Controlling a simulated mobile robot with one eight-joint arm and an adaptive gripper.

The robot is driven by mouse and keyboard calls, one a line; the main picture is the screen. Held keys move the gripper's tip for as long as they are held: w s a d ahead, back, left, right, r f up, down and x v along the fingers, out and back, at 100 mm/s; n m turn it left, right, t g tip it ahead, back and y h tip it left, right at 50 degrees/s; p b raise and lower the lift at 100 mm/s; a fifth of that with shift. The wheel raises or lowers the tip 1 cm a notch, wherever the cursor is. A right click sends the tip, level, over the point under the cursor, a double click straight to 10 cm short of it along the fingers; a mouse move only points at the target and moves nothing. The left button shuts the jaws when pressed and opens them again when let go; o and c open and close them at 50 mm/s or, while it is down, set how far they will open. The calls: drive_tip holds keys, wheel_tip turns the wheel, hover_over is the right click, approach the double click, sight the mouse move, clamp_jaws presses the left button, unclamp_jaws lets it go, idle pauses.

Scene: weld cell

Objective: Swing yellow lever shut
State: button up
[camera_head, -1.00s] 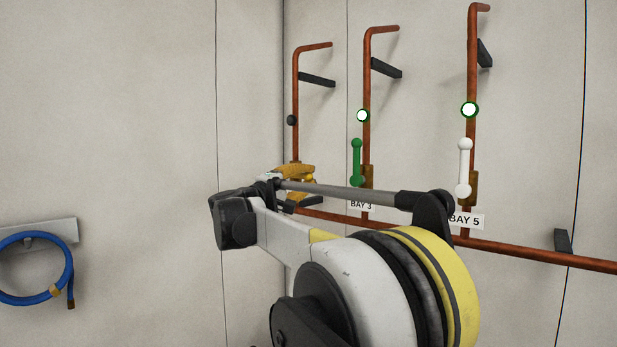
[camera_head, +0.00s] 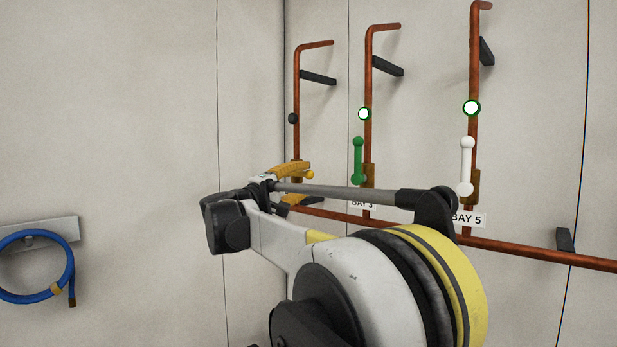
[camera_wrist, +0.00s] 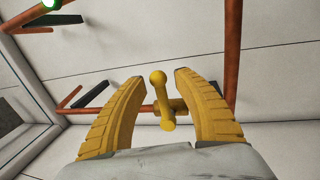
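The yellow lever (camera_wrist: 162,101) is a short bar with a round knob, mounted on a copper pipe. In the wrist view it lies between the two yellow fingers of my gripper (camera_wrist: 158,79), with a visible gap on each side. My gripper is open and grips nothing. In the head view my gripper (camera_head: 296,184) is at the leftmost pipe, its fingers spread one above the other. The lever's yellow knob (camera_head: 309,175) shows just past the upper finger. The rest of the lever is hidden there.
A green lever (camera_head: 358,161) is on the middle pipe above a BAY 3 label (camera_head: 362,204). A white lever (camera_head: 466,166) is on the right pipe by a BAY 5 label (camera_head: 468,219). A horizontal copper pipe (camera_head: 530,252) runs below. A blue hose (camera_head: 69,272) hangs at left.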

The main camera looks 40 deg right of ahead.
drive_tip(key=v, duration=1)
